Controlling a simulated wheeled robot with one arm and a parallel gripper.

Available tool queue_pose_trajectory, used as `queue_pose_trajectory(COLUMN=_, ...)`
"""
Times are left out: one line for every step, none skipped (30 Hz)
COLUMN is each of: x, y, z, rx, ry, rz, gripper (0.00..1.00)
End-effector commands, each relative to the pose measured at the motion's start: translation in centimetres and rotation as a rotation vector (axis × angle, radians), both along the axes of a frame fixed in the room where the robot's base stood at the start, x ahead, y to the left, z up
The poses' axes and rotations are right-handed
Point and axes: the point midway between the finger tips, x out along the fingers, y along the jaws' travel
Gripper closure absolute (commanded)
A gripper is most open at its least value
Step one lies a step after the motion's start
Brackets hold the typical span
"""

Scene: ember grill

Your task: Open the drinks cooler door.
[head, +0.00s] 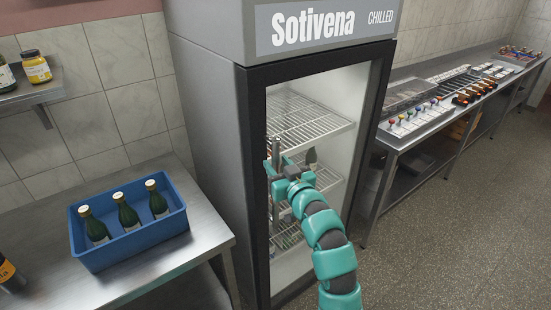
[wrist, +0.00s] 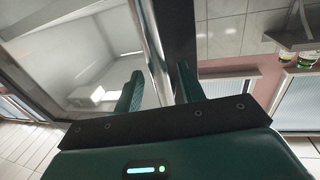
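The drinks cooler (head: 205,120) is a tall grey cabinet with a "Sotivena CHILLED" sign. Its glass door (head: 345,120) has a black frame and looks shut, flush with the cabinet. A silver vertical bar handle (head: 275,155) runs along the door's left side. My gripper (head: 280,168) is at this handle, partly covering it. In the wrist view the handle (wrist: 153,45) passes between the two fingers of my gripper (wrist: 158,85). The fingers are apart, with gaps visible beside the bar, so they look open around it. Wire shelves (head: 305,120) show through the glass.
A steel counter (head: 185,255) at the left holds a blue crate (head: 135,245) with three green bottles. A wall shelf (head: 35,92) with jars is above it. A long counter (head: 385,140) with skewers and trays runs along the right. The floor (head: 450,230) at the right is clear.

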Motion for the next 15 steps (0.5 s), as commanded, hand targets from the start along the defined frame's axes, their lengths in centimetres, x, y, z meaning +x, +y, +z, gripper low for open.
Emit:
queue_pose_trajectory(x=0.5, y=0.2, z=0.1, rx=-0.001, ry=0.002, rz=0.001, gripper=0.6)
queue_pose_trajectory(x=0.7, y=0.4, z=0.1, rx=0.0, ry=0.001, rz=0.001, gripper=0.6)
queue_pose_trajectory(x=0.9, y=0.5, z=0.1, rx=0.0, ry=0.001, rz=0.001, gripper=0.6)
queue_pose_trajectory(x=1.1, y=0.6, z=0.1, rx=-0.001, ry=0.002, rz=0.001, gripper=0.6)
queue_pose_trajectory(x=1.2, y=0.7, z=0.1, rx=-0.001, ry=0.002, rz=0.001, gripper=0.6)
queue_pose_trajectory(x=1.4, y=0.7, z=0.1, rx=-0.001, ry=0.002, rz=0.001, gripper=0.6)
queue_pose_trajectory(x=1.5, y=0.8, z=0.0, rx=-0.001, ry=0.002, rz=0.001, gripper=0.6)
queue_pose_trajectory(x=1.6, y=0.8, z=0.0, rx=-0.001, ry=0.002, rz=0.001, gripper=0.6)
queue_pose_trajectory(x=1.7, y=0.8, z=0.0, rx=-0.001, ry=0.002, rz=0.001, gripper=0.6)
queue_pose_trajectory(x=1.7, y=0.8, z=0.0, rx=0.0, ry=0.001, rz=0.001, gripper=0.6)
queue_pose_trajectory(x=1.7, y=0.8, z=0.0, rx=0.0, ry=0.001, rz=0.0, gripper=0.6)
queue_pose_trajectory(x=1.7, y=0.8, z=-0.1, rx=0.0, ry=0.001, rz=0.0, gripper=0.6)
queue_pose_trajectory(x=1.7, y=0.8, z=-0.1, rx=0.0, ry=0.001, rz=0.0, gripper=0.6)
queue_pose_trajectory(x=1.7, y=0.8, z=0.0, rx=0.0, ry=0.001, rz=0.0, gripper=0.6)
queue_pose_trajectory(x=1.7, y=0.8, z=0.0, rx=0.0, ry=0.0, rz=0.0, gripper=0.6)
